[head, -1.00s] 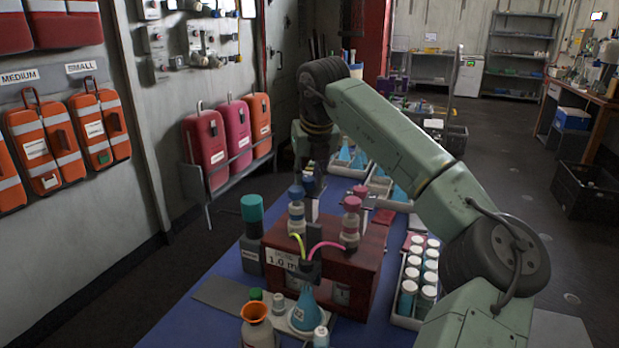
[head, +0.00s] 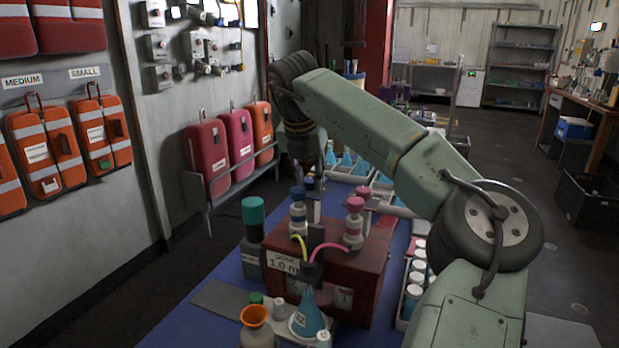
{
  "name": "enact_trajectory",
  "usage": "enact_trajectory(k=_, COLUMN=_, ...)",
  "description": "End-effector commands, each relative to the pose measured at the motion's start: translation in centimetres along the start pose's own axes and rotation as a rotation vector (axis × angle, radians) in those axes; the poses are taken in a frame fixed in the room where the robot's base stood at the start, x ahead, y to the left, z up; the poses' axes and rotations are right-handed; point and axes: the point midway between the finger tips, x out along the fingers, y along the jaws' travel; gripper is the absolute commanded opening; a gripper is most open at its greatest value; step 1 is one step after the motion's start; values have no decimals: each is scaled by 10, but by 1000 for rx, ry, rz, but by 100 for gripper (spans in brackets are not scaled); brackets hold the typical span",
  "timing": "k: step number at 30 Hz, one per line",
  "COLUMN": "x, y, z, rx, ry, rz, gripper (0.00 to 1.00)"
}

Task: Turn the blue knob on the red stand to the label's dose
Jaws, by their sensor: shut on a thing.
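The red stand (head: 372,262) is a dark red box on the blue table, with a label (head: 283,262) reading "DOSE 1.0 m", its end cut off. On its top left stands a pale bottle with a blue top (head: 298,194). My gripper points down from above and is shut on this rear piece, which looks like the blue knob. The fingertips are small and dark, and any pointer or scale is too small to read. A pink-topped bottle (head: 354,225) stands at right.
Yellow and pink tubes lead towards a blue flask (head: 308,315) before the stand. An orange funnel (head: 255,316) and a teal-capped bottle (head: 253,230) stand at left. White-capped vials (head: 414,290) line the right, partly behind my arm. Blue flasks stand behind.

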Motion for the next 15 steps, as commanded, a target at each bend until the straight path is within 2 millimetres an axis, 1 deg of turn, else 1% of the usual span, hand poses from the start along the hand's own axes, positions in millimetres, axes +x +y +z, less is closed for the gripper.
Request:
enact_trajectory(k=12, x=-1, y=0, z=2, rx=8, ry=-5, rz=0, gripper=0)
enact_trajectory(k=13, x=-1, y=0, z=2, rx=8, ry=-5, rz=0, gripper=28)
enact_trajectory(k=15, x=-1, y=0, z=1, rx=7, ry=-4, rz=-1, gripper=33)
